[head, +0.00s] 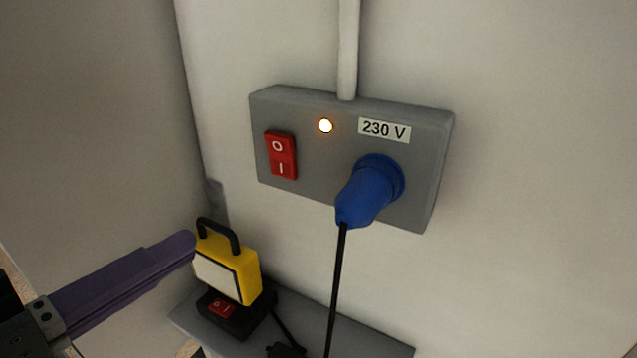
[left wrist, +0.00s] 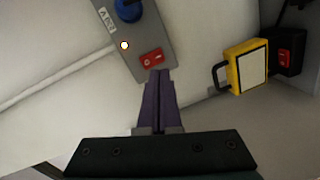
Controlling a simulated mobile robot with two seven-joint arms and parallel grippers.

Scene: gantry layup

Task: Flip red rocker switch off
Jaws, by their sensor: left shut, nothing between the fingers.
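A red rocker switch (head: 281,155) marked O above and I below sits on the left of a grey wall box (head: 310,185). A round indicator lamp (head: 326,126) on the box glows. My left gripper (head: 190,247) is at the lower left in the head view, shut and empty. In the left wrist view its fingers (left wrist: 159,75) are together and point toward the red switch (left wrist: 151,57). That view does not show clearly whether they touch it; in the head view they are apart from it. My right gripper is not in view.
A blue plug (head: 366,193) with a hanging black cable is in the box, right of the switch. A yellow work lamp (head: 243,272), with its own small red switch (head: 221,309), stands on a grey shelf (head: 345,335) below, close to my left fingertips.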

